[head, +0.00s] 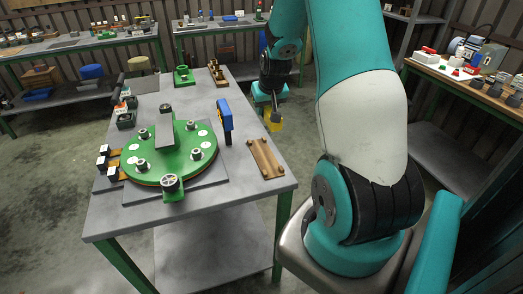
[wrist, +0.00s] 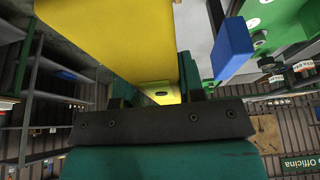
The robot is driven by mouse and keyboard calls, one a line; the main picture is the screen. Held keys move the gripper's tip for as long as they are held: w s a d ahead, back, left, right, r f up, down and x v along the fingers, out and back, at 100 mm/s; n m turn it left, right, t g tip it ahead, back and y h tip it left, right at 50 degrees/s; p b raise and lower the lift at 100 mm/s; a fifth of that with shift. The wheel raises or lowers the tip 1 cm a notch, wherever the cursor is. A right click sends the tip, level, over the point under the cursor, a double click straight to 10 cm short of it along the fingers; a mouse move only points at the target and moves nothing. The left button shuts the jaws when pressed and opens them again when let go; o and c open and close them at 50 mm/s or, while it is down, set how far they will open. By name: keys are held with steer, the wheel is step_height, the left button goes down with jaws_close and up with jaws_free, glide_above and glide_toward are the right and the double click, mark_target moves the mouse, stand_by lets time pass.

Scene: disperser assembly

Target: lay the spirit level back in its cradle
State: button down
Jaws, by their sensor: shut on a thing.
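The yellow spirit level (wrist: 120,40) is between the fingers of my gripper (wrist: 158,98) in the wrist view, and it runs toward the top of the picture. In the head view only a short yellow part of the level (head: 273,121) shows below my gripper (head: 271,108), off the table's right edge. The wooden cradle (head: 266,158), a brown board with small dark posts near its ends, lies empty at the table's right edge, nearer the camera than the level. My gripper is shut on the level. Most of the level is hidden in the head view.
The grey table (head: 225,190) carries a round green fixture (head: 170,160) with several knobs. A blue upright piece (head: 225,118) stands between the fixture and the cradle. Small green and brown parts stand at the table's far end. Bare tabletop lies in front of the cradle.

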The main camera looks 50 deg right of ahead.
steer(key=p, duration=0.2)
glide_above(263, 154)
steer(key=s, duration=0.1)
steer(key=f, duration=0.8)
steer(key=a+f, duration=0.1)
steer(key=f, duration=0.3)
steer(key=shift+s+f, duration=0.1)
steer(key=shift+f, duration=0.15)
steer(key=shift+d+f+p, duration=0.1)
steer(key=shift+f+p, duration=0.35)
steer(key=shift+f, duration=1.8)
steer(key=shift+f, duration=0.1)
steer(key=c, duration=0.7)
jaws_free()
steer(key=shift+c, duration=0.2)
